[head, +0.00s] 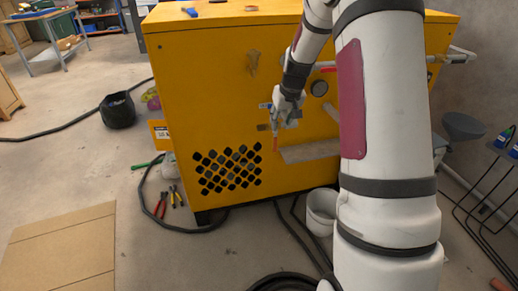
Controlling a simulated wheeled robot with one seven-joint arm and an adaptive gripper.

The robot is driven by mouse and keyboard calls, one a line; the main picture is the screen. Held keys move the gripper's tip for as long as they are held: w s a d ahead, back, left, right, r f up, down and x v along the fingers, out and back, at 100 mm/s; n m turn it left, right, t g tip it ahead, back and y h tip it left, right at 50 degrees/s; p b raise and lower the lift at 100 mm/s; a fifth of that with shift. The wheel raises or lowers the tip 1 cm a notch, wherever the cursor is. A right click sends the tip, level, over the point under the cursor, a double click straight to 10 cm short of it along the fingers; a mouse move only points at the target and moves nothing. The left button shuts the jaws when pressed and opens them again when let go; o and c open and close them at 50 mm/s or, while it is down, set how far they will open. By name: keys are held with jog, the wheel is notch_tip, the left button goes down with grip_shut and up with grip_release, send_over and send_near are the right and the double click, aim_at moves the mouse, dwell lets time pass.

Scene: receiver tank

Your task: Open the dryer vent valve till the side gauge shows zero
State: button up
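My gripper (283,118) is at the front face of the yellow machine (225,85), pointing down, left of my arm's large white links. It is small here, and I cannot tell whether its fingers are open or shut. A small red piece (275,144) shows just below the fingers; it may be a valve handle, but I cannot tell, nor whether the gripper touches it. A round dark dial (319,88), perhaps the side gauge, is on the panel to the right of the gripper. Its needle and reading are too small to make out. My arm hides part of the panel.
A grey ledge (308,152) juts out below the gripper. A white bucket (320,212), dark hoses (290,228) and pliers (160,205) are on the floor. A flat cardboard sheet (65,255) lies at left. A black wire rack (480,185) stands at right.

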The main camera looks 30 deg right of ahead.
aim_at(276, 142)
jog(key=b+x, duration=0.4)
jog(key=x, duration=1.1)
jog(key=shift+c, duration=0.5)
grip_shut()
